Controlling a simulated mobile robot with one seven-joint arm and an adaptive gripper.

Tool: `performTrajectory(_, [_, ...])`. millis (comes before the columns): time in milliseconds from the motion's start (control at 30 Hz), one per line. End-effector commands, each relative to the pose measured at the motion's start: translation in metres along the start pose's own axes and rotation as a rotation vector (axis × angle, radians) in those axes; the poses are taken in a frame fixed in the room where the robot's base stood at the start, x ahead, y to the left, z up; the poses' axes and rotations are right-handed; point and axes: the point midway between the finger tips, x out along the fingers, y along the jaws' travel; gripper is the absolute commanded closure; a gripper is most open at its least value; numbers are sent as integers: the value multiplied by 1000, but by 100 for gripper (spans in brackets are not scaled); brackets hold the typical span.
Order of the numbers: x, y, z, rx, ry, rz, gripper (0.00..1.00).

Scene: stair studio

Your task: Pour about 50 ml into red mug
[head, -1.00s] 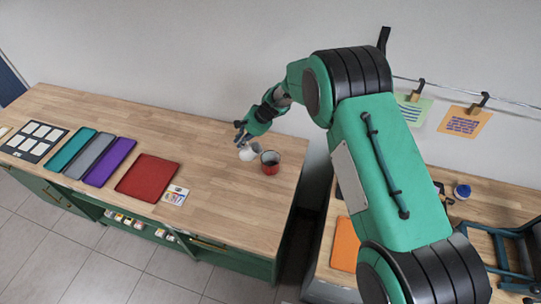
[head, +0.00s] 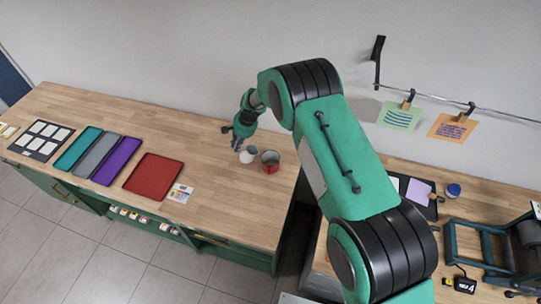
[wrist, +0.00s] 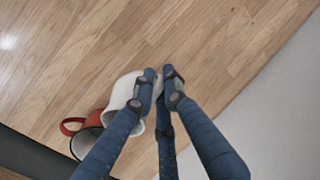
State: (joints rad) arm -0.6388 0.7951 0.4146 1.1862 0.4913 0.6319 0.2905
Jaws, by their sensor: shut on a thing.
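The red mug (head: 270,168) stands on the wooden worktop near its right end. In the wrist view the red mug (wrist: 72,127) shows its red handle and dark inside at lower left, partly hidden by a finger and the white vessel. A white vessel (head: 248,157) is just left of the red mug in the head view. My gripper (head: 237,141) is at its left and is shut on it. In the wrist view my gripper (wrist: 162,80) has its fingertips close together beside the white vessel (wrist: 122,92). The vessel's contents, and whether it touches the mug, cannot be told.
A red tray (head: 153,175), a purple tray (head: 115,162) and a picture card (head: 180,194) lie to the left on the worktop (head: 215,200). The wall is close behind. The worktop in front of the mug is clear.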

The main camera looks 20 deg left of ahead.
Motion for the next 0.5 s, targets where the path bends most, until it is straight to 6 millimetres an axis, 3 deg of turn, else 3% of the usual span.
performTrajectory(500, [16,-16,1,6,13,157,100])
